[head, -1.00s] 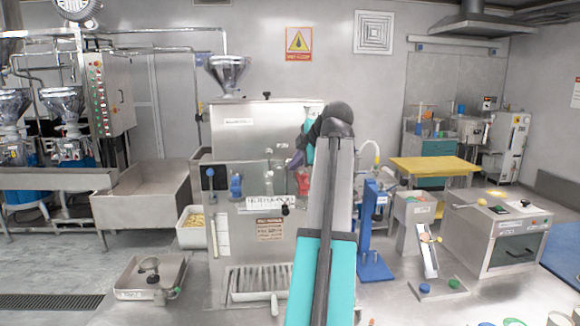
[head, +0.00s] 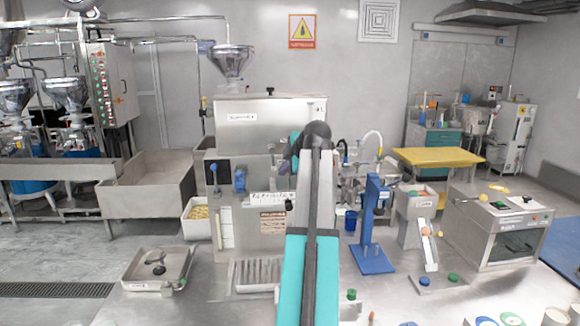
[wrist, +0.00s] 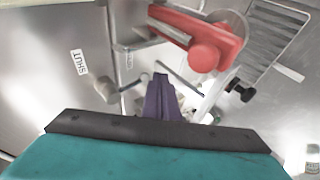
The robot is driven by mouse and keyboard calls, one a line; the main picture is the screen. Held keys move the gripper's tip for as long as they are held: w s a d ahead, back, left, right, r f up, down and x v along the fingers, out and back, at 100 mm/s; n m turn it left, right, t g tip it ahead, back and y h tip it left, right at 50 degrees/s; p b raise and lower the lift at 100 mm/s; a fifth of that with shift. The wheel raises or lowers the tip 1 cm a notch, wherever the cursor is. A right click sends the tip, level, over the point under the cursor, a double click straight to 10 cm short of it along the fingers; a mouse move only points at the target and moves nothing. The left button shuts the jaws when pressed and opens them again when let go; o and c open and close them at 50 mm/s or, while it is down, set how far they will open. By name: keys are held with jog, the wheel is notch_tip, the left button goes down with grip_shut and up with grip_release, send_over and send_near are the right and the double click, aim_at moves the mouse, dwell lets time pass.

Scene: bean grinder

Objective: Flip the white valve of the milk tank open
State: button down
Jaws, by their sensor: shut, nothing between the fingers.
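In the wrist view my gripper (wrist: 161,80) shows as narrow purple fingers, shut with nothing between them. Just beyond the fingertips are pale pipes and fittings. A pale lever with a rounded end (wrist: 104,90) lies left of the fingers, near a label reading SHUT (wrist: 78,62); it may be the white valve, but I cannot tell for sure. I see no clear contact with it. In the head view the steel tank-like machine (head: 240,125) stands behind my arm. My arm hides most of its right front, and the gripper is barely visible there.
A red valve handle (wrist: 205,45) is close at upper right of the fingers, with a black knob (wrist: 240,92) below it. A blue stand (head: 370,225) stands to the right.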

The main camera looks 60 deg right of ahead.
aim_at(275, 168)
jog(key=shift+w+d+r+p, duration=0.1)
jog(key=shift+w+d+p, duration=0.1)
jog(key=shift+w, duration=0.35)
jog(key=shift+w+d+r+p, duration=0.1)
jog(key=shift+w+d, duration=0.1)
jog(key=shift+w, duration=0.3)
jog(key=shift+w+f, duration=0.1)
jog(key=shift+w+b, duration=0.4)
jog(key=shift+b, duration=0.35)
jog(key=shift+s+d+r, duration=0.1)
jog(key=shift+d+r, duration=0.05)
jog(key=shift+r, duration=0.1)
